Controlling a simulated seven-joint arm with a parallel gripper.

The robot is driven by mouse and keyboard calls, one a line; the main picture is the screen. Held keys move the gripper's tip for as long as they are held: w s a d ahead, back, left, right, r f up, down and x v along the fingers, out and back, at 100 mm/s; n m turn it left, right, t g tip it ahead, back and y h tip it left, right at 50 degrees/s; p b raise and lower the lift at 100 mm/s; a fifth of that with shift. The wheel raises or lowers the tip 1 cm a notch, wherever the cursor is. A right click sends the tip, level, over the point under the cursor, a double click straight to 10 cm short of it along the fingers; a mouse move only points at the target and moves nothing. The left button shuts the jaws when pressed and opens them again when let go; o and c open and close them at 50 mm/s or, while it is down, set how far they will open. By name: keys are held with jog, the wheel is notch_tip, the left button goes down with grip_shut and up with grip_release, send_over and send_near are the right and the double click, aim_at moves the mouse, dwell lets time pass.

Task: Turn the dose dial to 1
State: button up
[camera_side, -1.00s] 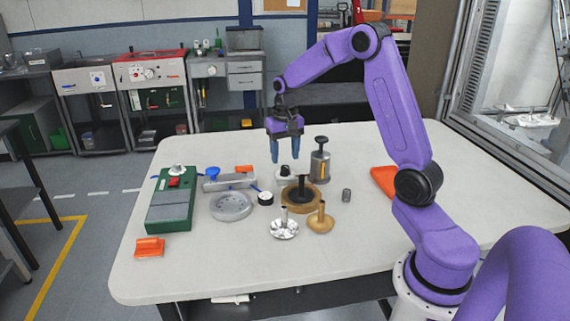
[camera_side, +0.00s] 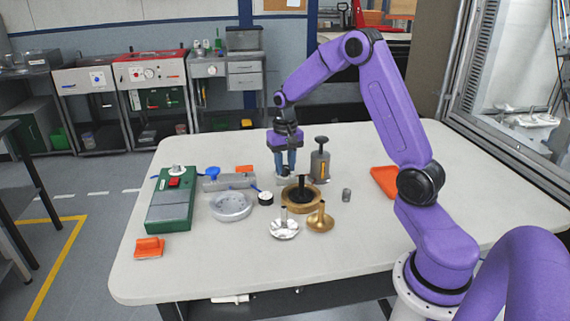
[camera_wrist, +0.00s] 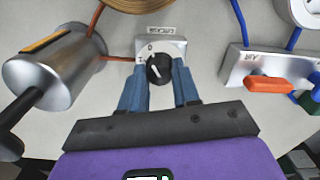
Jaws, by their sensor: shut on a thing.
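The dose dial is a black knob (camera_wrist: 159,69) with a white pointer line, on a small pale box (camera_wrist: 174,47) with a label plate. In the wrist view the pointer slants toward the upper left; small marks beside the knob are too small to read surely. My gripper (camera_wrist: 160,84) has its two blue fingers on either side of the knob, shut on it. In the side view my gripper (camera_side: 285,172) points straight down over the box, and its fingers hide most of the knob.
A metal cylinder with a black plunger (camera_side: 320,160) stands close on the right of the dial box. A brown ring with a black post (camera_side: 301,194) is in front.

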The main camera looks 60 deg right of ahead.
aim_at(285, 167)
jog(key=n, duration=0.4)
jog(key=shift+n, duration=2.4)
jog(key=o, duration=1.1)
jog(key=shift+c, duration=0.2)
jog(key=shift+r, duration=0.1)
notch_tip(285, 167, up, 17)
jog(key=shift+r, duration=0.15)
jog(key=shift+a, duration=0.1)
